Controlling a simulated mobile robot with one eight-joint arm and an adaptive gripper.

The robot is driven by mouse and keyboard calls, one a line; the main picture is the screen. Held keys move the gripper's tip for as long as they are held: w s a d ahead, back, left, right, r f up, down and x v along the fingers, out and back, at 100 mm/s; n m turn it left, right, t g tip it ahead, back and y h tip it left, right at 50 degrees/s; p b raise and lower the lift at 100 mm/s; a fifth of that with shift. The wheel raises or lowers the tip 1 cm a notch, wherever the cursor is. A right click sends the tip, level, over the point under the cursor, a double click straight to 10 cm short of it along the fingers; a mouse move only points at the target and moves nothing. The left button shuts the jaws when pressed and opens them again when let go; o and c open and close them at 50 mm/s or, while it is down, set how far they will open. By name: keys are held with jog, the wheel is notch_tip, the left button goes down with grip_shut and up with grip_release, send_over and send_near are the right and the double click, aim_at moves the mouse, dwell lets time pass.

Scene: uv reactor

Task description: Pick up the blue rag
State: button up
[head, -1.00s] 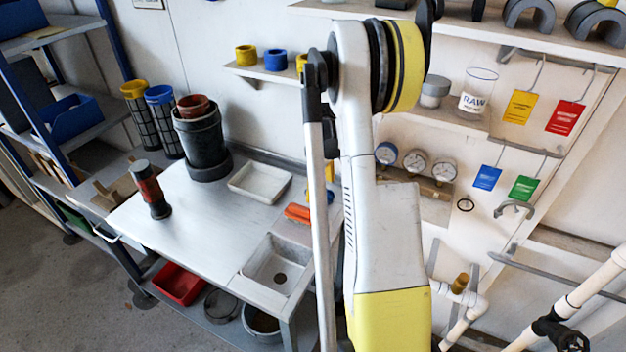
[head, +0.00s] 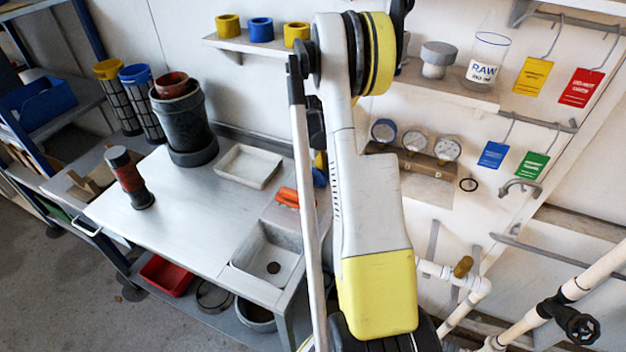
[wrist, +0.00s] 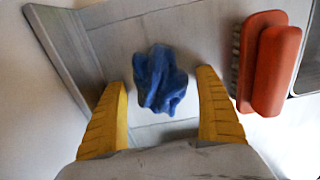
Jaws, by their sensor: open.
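The crumpled blue rag (wrist: 160,80) lies on a grey surface, near the middle of the wrist view. My gripper (wrist: 163,78) is open, with one yellow finger on each side of the rag and clear space between each finger and the cloth. In the head view, my arm hides most of this spot. A small patch of blue (head: 319,177) shows just beside the arm, at the back of the bench, and looks like the rag.
An orange brush (wrist: 268,62) lies right of the rag; it also shows in the head view (head: 288,197). The bench (head: 175,225) holds a white tray (head: 248,182), a sink (head: 268,255), a dark pot (head: 188,130) and a red-banded cylinder (head: 130,178). A wall rises behind.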

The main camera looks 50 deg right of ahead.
jog(key=shift+c, duration=0.2)
jog(key=c, duration=1.2)
jog(key=shift+r, duration=0.1)
jog(key=shift+a+r+p, duration=0.15)
jog(key=shift+r+p, duration=0.25)
jog(key=shift+p, duration=0.1)
jog(key=r+p, duration=0.1)
jog(key=r, duration=0.2)
jog(key=r+p, duration=0.2)
jog(key=r, duration=0.1)
jog(key=shift+a+r, duration=0.2)
jog(key=shift+r, duration=0.15)
jog(key=s+a+p, duration=0.1)
jog(key=a, duration=0.5)
jog(key=s+a+p, duration=0.1)
jog(key=s+a, duration=0.1)
jog(key=a, duration=0.4)
jog(key=s+a+p, duration=0.1)
jog(key=s+a, duration=0.1)
jog(key=a, duration=0.4)
jog(key=shift+s+a+f, duration=0.25)
jog(key=shift+f, duration=0.05)
